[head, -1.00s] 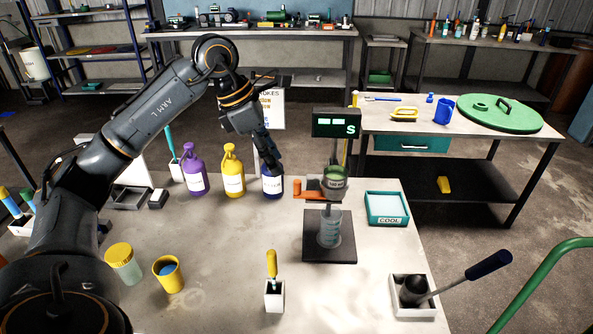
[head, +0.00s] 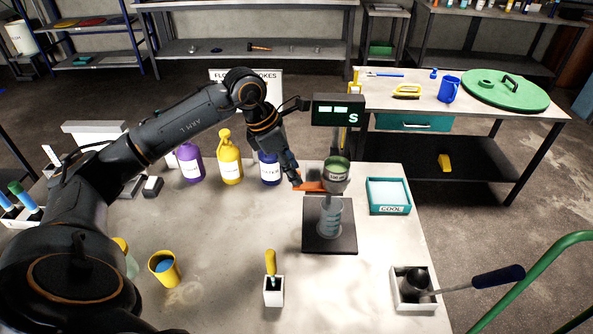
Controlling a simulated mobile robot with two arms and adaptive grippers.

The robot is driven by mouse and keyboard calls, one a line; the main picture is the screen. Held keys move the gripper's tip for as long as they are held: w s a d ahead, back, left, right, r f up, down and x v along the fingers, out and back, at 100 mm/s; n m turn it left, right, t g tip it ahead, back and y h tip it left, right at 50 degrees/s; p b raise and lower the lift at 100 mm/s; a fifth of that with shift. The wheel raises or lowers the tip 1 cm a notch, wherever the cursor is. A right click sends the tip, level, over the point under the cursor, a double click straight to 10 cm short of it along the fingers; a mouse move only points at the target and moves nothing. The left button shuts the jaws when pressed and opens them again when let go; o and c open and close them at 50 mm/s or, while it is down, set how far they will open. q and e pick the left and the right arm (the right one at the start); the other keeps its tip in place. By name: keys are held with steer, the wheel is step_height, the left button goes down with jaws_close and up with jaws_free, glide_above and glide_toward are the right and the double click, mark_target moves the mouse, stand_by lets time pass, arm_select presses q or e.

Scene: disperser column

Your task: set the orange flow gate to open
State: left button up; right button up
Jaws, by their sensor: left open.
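The orange flow gate (head: 313,186) is a flat lever on the left side of the disperser column, below its green-filled cup (head: 337,169). My left gripper (head: 298,183) is open, with its fingertips at the gate's left end. I cannot tell whether they touch it. A clear cylinder (head: 330,218) stands below the cup on a dark square base (head: 345,243). A dark display (head: 338,110) with green marks and an "S" is above the column. My right gripper is not in view.
Purple (head: 190,164), yellow (head: 230,160) and dark blue (head: 269,169) bottles stand left of my left gripper. A teal COOL tray (head: 388,195) is right of the column. A yellow cup (head: 165,269) and a white holder (head: 273,291) stand in front.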

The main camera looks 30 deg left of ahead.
arm_select(q)
steer(key=shift+x, duration=1)
steer(key=shift+d+f, duration=0.2)
steer(key=shift+f, duration=0.15)
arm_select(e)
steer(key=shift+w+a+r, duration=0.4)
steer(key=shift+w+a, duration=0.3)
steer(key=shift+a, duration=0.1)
arm_select(q)
steer(key=shift+c, duration=0.4)
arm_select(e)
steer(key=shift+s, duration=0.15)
arm_select(q)
steer(key=c, duration=0.7)
jaws_close()
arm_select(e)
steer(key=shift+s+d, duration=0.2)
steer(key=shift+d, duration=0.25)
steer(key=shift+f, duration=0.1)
